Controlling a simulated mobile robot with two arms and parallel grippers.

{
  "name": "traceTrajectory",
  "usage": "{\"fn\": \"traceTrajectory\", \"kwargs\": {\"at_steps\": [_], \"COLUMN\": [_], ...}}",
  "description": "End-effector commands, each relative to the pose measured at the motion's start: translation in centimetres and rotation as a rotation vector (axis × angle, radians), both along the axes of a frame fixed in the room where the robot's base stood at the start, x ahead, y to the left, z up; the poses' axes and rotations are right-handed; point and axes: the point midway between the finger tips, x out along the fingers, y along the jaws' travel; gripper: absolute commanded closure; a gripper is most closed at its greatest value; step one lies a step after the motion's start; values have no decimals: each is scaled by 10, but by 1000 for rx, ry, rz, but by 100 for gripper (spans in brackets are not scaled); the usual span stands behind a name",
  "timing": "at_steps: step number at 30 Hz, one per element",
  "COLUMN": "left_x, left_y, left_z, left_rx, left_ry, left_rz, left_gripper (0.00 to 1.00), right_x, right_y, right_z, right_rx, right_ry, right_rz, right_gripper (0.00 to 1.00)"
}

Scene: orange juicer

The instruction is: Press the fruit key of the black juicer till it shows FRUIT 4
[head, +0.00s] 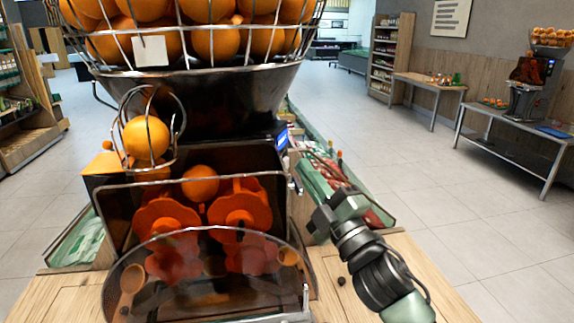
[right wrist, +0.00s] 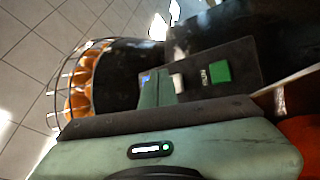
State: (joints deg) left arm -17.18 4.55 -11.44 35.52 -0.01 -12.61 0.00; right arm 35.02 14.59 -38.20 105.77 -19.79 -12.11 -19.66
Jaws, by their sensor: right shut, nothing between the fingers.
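The black juicer (head: 200,95) stands on a wooden counter, left of the middle in the head view. Its control panel is on its right side, where a small lit blue screen (head: 282,138) shows edge-on. In the right wrist view the dark panel (right wrist: 240,58) carries a green key (right wrist: 220,72), a pale key (right wrist: 178,82) and a partly hidden blue screen (right wrist: 145,77). The lettering is too small and turned to read. My right gripper (head: 322,213) is shut and empty, to the right of the juicer near the panel side. My left gripper is out of view.
A wire basket of oranges (head: 215,42) tops the juicer, and a clear curved cover (head: 205,275) is at its front. Produce bins (head: 340,185) lie behind the counter (head: 405,255). Another juicer (head: 528,85) stands on a table at right. The floor between is clear.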

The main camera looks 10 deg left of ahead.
Motion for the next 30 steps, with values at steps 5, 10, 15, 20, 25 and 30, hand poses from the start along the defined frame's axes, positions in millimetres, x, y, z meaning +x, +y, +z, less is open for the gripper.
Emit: {"fn": "traceTrajectory", "kwargs": {"at_steps": [5,10,15,20,25,30], "left_x": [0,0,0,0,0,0], "left_y": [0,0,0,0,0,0], "left_z": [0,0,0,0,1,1], "left_rx": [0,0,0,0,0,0], "left_ry": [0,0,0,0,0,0], "left_rz": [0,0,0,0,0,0], "left_gripper": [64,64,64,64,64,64], "right_x": [0,0,0,0,1,2], "right_y": [0,0,0,1,7,9], "right_z": [0,0,0,0,0,0], "right_rx": [0,0,0,0,1,0], "right_ry": [0,0,0,0,1,0], "right_rz": [0,0,0,0,0,0], "right_gripper": [100,100,100,100,100,100]}}
